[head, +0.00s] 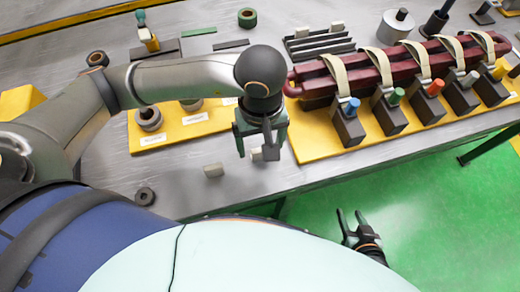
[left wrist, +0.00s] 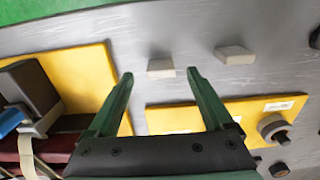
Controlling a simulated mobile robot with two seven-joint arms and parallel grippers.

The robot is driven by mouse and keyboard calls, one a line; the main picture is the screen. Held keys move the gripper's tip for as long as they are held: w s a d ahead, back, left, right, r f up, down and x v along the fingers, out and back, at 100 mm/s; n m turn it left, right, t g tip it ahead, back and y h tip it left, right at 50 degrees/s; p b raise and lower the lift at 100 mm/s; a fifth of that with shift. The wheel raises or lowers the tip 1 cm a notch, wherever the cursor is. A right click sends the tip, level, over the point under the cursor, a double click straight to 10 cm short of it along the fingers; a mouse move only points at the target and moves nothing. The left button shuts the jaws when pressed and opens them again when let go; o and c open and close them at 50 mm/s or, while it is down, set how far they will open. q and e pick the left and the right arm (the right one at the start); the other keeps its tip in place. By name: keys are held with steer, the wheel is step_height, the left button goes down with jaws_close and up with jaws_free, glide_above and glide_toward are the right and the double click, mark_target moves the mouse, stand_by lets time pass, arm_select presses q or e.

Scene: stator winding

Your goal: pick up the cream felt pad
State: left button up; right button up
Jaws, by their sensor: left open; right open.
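Two small cream pads lie on the grey table; I cannot tell whether they differ. One cream pad (head: 256,155) is partly hidden behind my left gripper (head: 257,150); it also shows in the left wrist view (left wrist: 161,68), in line with the gap between the open fingertips. The other cream pad (head: 213,170) lies to its left, clear of the gripper, and shows to the right in the left wrist view (left wrist: 235,55). My left gripper is open and empty, pointing down. My right gripper (head: 350,213) is open and empty, over the green floor beyond the table edge.
A dark red winding (head: 420,62) with cream straps and dark blocks with coloured pegs sits on a yellow board (head: 310,148) at right. A smaller yellow board (head: 185,135) with rings lies left. A dark ring (head: 145,196) lies near the front edge. Table around the pads is clear.

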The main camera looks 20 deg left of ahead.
mark_target(260, 150)
arm_select(q)
step_height(260, 150, down, 4)
steer(key=shift+w+a+f, duration=0.1)
steer(key=shift+a+f, duration=0.05)
steer(key=shift+c, duration=0.2)
jaws_close()
stand_by(0.5)
